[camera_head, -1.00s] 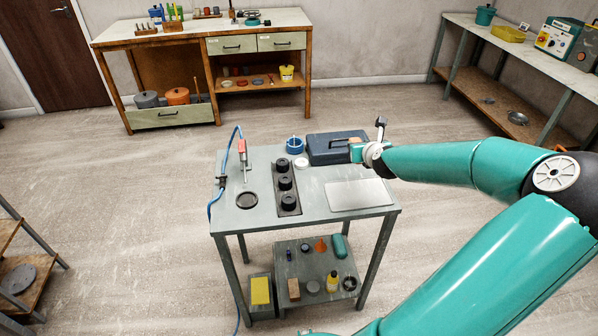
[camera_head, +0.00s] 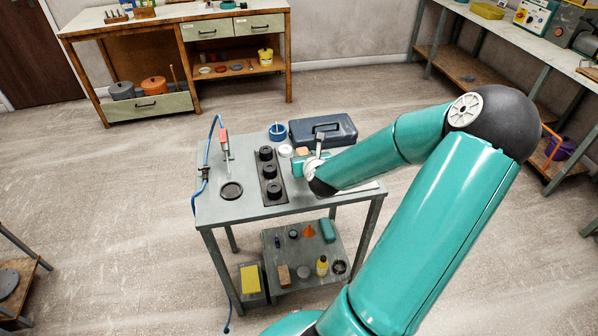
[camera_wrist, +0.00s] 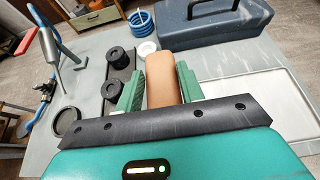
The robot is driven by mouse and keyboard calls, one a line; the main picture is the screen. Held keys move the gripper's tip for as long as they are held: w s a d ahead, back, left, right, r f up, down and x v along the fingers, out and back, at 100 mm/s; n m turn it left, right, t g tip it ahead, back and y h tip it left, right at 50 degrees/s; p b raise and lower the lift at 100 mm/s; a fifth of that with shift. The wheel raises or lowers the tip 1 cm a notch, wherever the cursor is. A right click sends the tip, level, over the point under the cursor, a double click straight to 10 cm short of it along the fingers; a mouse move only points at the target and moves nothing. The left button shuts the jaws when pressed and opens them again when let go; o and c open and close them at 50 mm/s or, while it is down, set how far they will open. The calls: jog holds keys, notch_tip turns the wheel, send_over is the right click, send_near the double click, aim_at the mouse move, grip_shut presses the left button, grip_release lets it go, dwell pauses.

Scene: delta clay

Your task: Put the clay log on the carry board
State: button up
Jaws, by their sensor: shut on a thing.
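The clay log (camera_wrist: 160,75) is a tan-brown block with a rounded top. In the wrist view my gripper (camera_wrist: 158,88) is shut on it, with one green finger on each side. In the head view the log (camera_head: 302,151) shows small at the tip of my gripper (camera_head: 304,161), over the table. The pale, flat rectangular board, which looks like the carry board (camera_wrist: 240,76), lies on the table to the right of the gripper in the wrist view. In the head view my arm hides most of it. Whether the log touches anything below is hidden.
Black round pieces (camera_head: 270,171) stand in a row on a dark strip left of the gripper. A blue-grey toolbox (camera_head: 323,131), a blue coil (camera_head: 278,131) and a white disc (camera_head: 285,150) are behind. A black dish (camera_head: 231,190) and a red-topped tool (camera_head: 224,140) are at left.

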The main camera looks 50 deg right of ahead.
jog(key=shift+w+a+f, duration=0.2)
jog(key=shift+a+f, duration=0.25)
jog(key=shift+f, duration=0.1)
jog(key=shift+w+a+f, duration=0.2)
jog(key=shift+a+f, duration=0.25)
jog(key=shift+f, duration=0.1)
jog(key=shift+a+f, duration=0.1)
jog(key=shift+f, duration=1.55)
jog(key=o, duration=1.2)
jog(key=shift+f, duration=0.15)
jog(key=shift+r, duration=0.2)
